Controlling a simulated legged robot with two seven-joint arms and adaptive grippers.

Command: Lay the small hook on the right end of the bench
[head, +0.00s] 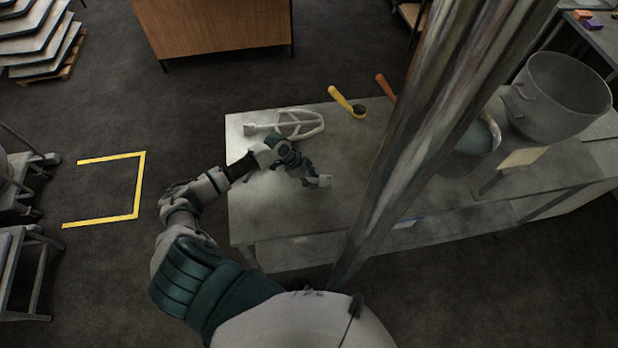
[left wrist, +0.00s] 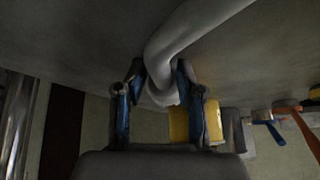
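The small hook (left wrist: 185,38) is a smooth grey curved bar in the left wrist view. Its bend lies between the two fingers of my left gripper (left wrist: 160,80), which look closed against it on both sides. In the head view my left gripper (head: 318,180) is over the left part of the grey bench (head: 345,215). A small pale piece shows at its fingertips there, too small to tell apart. The bench's right end (head: 600,150) lies beyond a big pot. My right gripper is not in view.
A flat beater (head: 298,124) lies at the bench's back left, with a yellow scoop (head: 345,101) and an orange handle (head: 385,88) nearby. A metal column (head: 425,135) crosses the view. A bowl (head: 475,145) and large pot (head: 560,95) stand on the right side.

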